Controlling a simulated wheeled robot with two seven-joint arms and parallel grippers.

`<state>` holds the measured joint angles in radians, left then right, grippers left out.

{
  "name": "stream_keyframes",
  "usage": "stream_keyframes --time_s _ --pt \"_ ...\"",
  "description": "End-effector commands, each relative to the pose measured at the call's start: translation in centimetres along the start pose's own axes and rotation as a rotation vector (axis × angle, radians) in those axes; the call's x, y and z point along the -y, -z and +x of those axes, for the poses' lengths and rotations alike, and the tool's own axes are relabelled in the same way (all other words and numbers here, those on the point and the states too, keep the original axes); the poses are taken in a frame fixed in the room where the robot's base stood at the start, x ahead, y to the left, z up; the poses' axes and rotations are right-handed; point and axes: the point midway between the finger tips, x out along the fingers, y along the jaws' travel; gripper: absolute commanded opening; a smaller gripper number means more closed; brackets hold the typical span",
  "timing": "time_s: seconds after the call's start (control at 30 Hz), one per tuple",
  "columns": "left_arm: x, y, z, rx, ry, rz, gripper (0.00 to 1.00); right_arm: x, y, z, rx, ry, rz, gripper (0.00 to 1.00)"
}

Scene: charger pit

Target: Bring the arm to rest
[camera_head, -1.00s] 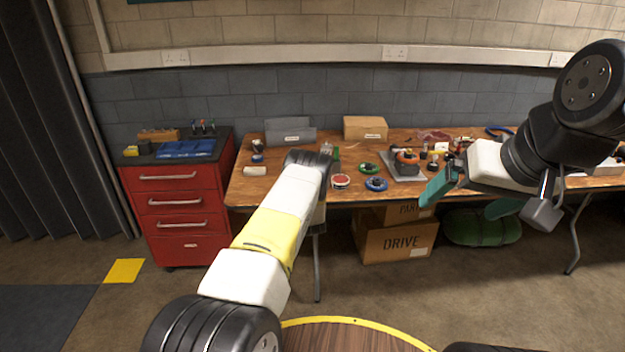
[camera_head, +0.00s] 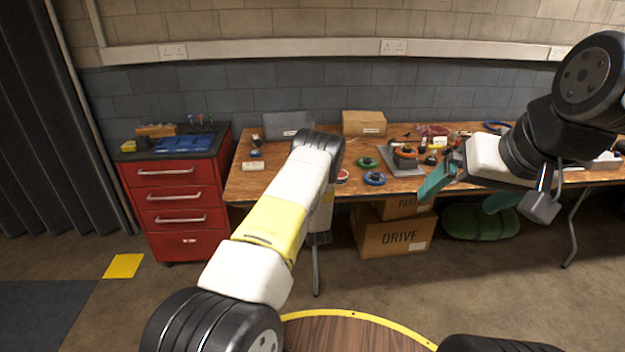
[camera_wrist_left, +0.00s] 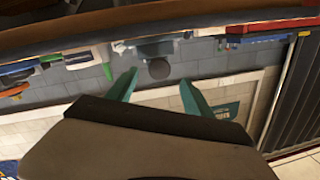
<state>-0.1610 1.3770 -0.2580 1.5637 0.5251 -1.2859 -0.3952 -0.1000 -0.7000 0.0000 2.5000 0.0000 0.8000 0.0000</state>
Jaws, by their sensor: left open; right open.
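My right gripper (camera_head: 457,201) hangs in front of the workbench's front edge in the head view. Its two teal fingers are spread apart with nothing between them. My left arm reaches up from the bottom of the head view, bent at a black joint in front of the bench; its gripper is hidden there behind the arm. In the left wrist view my left gripper (camera_wrist_left: 157,88) shows two teal fingers, apart and empty, with the wall behind them. That view looks upside down.
The wooden workbench (camera_head: 243,188) holds a blue ring (camera_head: 375,179), a green ring (camera_head: 367,162), a grey plate with an orange-topped part (camera_head: 404,153), a cardboard box (camera_head: 364,123) and small parts. A red drawer cabinet (camera_head: 178,215) stands left. Cartons (camera_head: 395,238) sit beneath the bench.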

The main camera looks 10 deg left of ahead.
Motion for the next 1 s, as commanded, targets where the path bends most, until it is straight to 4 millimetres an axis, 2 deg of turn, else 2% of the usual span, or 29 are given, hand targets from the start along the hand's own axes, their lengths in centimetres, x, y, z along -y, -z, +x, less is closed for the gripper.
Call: stream_keyframes --time_s 0.3,0.37,0.43,0.57,0.6,0.73,0.87,1.0 --pt "0.1 0.2 0.0 0.001 -0.001 -0.003 0.60 0.0 0.0 0.0 0.000 0.000 0.000 0.92" --pt "0.2 0.9 0.2 0.009 -0.005 -0.013 0.60 0.0 0.0 0.0 0.000 0.000 0.000 0.92" --pt "0.6 2.4 0.7 0.029 -0.017 -0.037 0.60 0.0 0.0 0.0 0.000 0.000 0.000 0.92" --pt "1.8 7.0 1.4 0.099 -0.065 -0.115 0.60 0.0 0.0 0.0 0.000 0.000 0.000 0.92" --pt "2.2 8.8 1.4 0.128 -0.087 -0.143 0.60 0.0 0.0 0.0 0.000 0.000 0.000 0.92" --pt "3.6 14.1 0.3 0.218 -0.166 -0.227 0.60 0.0 0.0 0.0 0.000 0.000 0.000 0.92" --pt "5.1 19.3 -2.1 0.300 -0.253 -0.298 0.60 0.0 0.0 0.0 0.000 0.000 0.000 0.92" --pt "7.0 24.4 -6.3 0.382 -0.351 -0.352 0.60 0.0 0.0 0.0 0.000 0.000 0.000 0.92"
